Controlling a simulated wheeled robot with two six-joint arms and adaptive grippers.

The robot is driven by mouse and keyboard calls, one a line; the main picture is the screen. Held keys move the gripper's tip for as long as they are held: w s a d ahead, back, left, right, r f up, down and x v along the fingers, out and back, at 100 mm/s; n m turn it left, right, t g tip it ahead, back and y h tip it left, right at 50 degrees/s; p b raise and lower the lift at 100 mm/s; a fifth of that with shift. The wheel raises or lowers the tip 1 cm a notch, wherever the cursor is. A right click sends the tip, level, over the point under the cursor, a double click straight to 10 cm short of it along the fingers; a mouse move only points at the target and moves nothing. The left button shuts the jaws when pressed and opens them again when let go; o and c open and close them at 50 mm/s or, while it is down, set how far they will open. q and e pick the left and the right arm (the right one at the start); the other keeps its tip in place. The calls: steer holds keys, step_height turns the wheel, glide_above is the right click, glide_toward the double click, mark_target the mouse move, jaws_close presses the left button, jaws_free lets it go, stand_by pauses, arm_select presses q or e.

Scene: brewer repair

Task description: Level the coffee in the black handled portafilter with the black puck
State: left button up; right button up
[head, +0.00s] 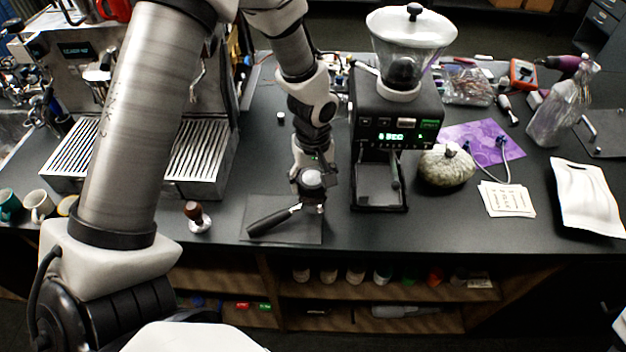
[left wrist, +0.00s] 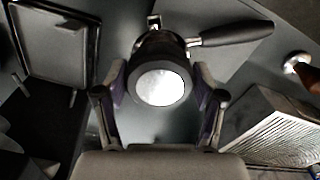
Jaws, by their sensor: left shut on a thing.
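The portafilter lies on a dark grey mat (head: 300,232), its black handle (head: 272,221) pointing to the lower left. The handle also shows in the left wrist view (left wrist: 238,33). My left gripper (head: 311,184) points down over the basket end of the portafilter. It is shut on the black puck, whose round bright top (left wrist: 162,87) and dark rim sit between the two fingers in the left wrist view. The puck covers the basket, so the coffee is hidden. I cannot tell whether the puck touches the basket. My right gripper is not in view.
A tamper with a brown handle (head: 195,212) stands left of the mat. The espresso machine's drip tray (head: 200,160) is further left. A grinder (head: 383,125) stands close on the right, with a round stone-like jar (head: 446,167) beyond it. The counter's front edge is near the mat.

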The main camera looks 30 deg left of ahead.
arm_select(q)
steer(key=shift+r+p, duration=1.85)
steer(key=shift+r, duration=0.8)
steer(key=shift+f, duration=0.1)
